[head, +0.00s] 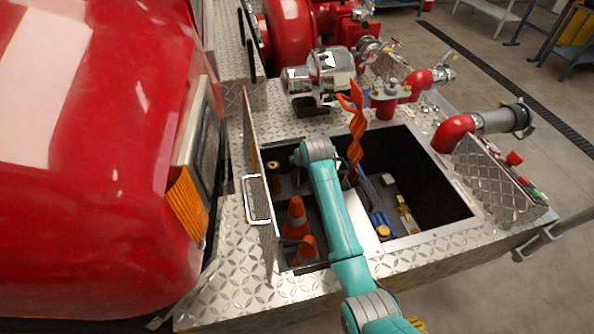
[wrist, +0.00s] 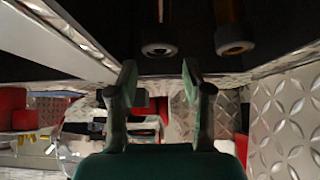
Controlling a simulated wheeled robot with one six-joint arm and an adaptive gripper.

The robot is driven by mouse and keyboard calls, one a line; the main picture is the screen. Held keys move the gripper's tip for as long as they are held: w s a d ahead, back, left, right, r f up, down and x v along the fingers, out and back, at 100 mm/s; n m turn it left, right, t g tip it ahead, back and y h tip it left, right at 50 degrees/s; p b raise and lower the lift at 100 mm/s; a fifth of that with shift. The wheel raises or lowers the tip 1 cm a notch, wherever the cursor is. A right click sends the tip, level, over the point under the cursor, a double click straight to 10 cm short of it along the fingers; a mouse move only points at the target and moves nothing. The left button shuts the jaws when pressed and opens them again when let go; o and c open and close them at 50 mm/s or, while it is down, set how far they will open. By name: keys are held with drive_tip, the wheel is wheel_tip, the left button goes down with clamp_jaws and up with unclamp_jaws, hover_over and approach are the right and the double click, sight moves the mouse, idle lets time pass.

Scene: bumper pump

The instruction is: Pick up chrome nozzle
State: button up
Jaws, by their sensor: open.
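A dark cylinder with a chrome-ringed end, which looks like the chrome nozzle (wrist: 158,49), shows in the wrist view at the top middle. It is in front of my gripper (wrist: 160,78), roughly in line with the gap between the fingers. The fingers are open with nothing between them, and the nozzle is apart from them. A similar cylinder with a brass-coloured end (wrist: 235,45) is just right of it. In the head view my arm reaches over the left compartment. My gripper and the chrome nozzle cannot be made out there.
Orange cones (head: 296,217) stand in the left compartment, with a brass-topped cylinder (head: 273,176) behind them. An open tread-plate lid (head: 258,200) stands along the left edge. An orange zigzag piece (head: 354,135) rises near my arm. A chrome siren-like unit (head: 322,75) is behind the opening.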

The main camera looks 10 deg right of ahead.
sight(299, 173)
drive_tip(key=shift+w+f+g, duration=0.55)
drive_tip(key=shift+w+f, duration=0.2)
drive_tip(key=shift+f, duration=0.65)
drive_tip(key=shift+w+f+g, duration=0.6)
drive_tip(key=shift+w+f, duration=0.15)
drive_tip(key=shift+f, duration=0.7)
drive_tip(key=shift+w+f+g, duration=0.55)
drive_tip(key=shift+w+f, duration=0.2)
drive_tip(key=shift+f, duration=0.65)
drive_tip(key=c, duration=0.9)
